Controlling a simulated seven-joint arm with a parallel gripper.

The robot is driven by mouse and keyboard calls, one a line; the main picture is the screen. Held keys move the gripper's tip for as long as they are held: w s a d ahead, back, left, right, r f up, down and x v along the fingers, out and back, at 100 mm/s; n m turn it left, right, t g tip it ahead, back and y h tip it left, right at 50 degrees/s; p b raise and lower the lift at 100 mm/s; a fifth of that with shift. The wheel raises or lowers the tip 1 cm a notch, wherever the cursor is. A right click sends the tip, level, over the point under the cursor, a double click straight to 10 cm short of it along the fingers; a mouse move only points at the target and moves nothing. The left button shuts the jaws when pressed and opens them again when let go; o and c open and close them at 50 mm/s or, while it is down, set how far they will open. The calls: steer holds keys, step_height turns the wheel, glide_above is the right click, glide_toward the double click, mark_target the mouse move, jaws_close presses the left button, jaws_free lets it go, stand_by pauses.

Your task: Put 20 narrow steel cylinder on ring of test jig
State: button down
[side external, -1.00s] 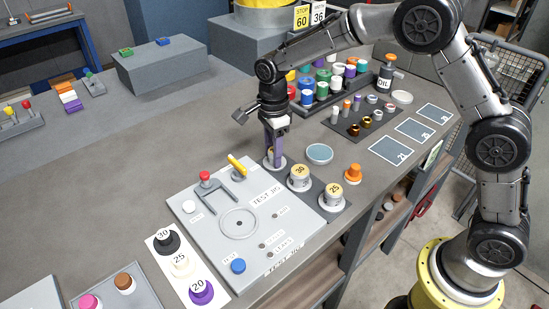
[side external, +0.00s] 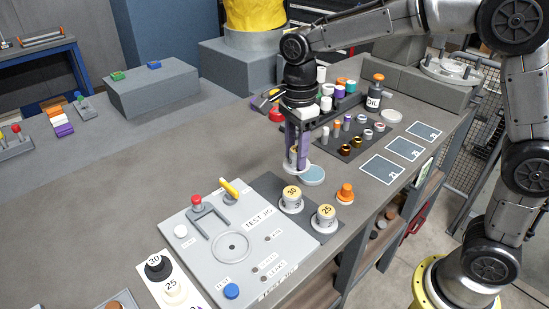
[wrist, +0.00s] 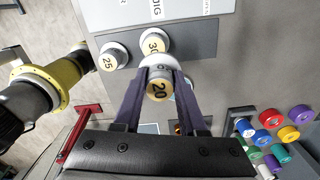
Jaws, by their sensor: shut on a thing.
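My gripper (side external: 298,166) is shut on the narrow steel cylinder marked 20 (wrist: 158,89), whose tan top and white base show between the jaws in the wrist view. It is held upright above the counter, beyond the 30 cylinder (side external: 291,197) and partly in front of a pale blue disc (side external: 313,175). The test jig (side external: 205,265) is a grey plate at lower centre. Its ring (side external: 232,247) is a bare circle. A red-knobbed fork (side external: 197,201) and a yellow handle (side external: 229,187) stand at its far side.
A dark mat (side external: 268,186) beside the jig holds the 30 and 25 cylinders (side external: 326,215). Coloured cylinders and a dark tray (side external: 347,150) lie behind my gripper.

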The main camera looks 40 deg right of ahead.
steer(key=s+d+r, duration=0.1)
steer(key=s+r, duration=0.2)
steer(key=s, duration=0.2)
steer(key=w+a, duration=0.5)
steer(key=a, duration=0.4)
steer(key=s+a+f+n, duration=0.1)
steer(key=a+f+n, duration=0.1)
steer(key=a, duration=0.4)
steer(key=s+a+f+n, duration=0.1)
steer(key=a+f, duration=0.2)
steer(key=a, duration=0.3)
steer(key=shift+w+d+f, duration=0.1)
steer(key=shift+w+f, duration=0.05)
steer(key=shift+f, duration=1.3)
steer(key=shift+w+d+f, duration=0.1)
steer(key=shift+f, duration=1.3)
steer(key=shift+f, duration=0.6)
steer(key=shift+c, duration=1.9)
jaws_free()
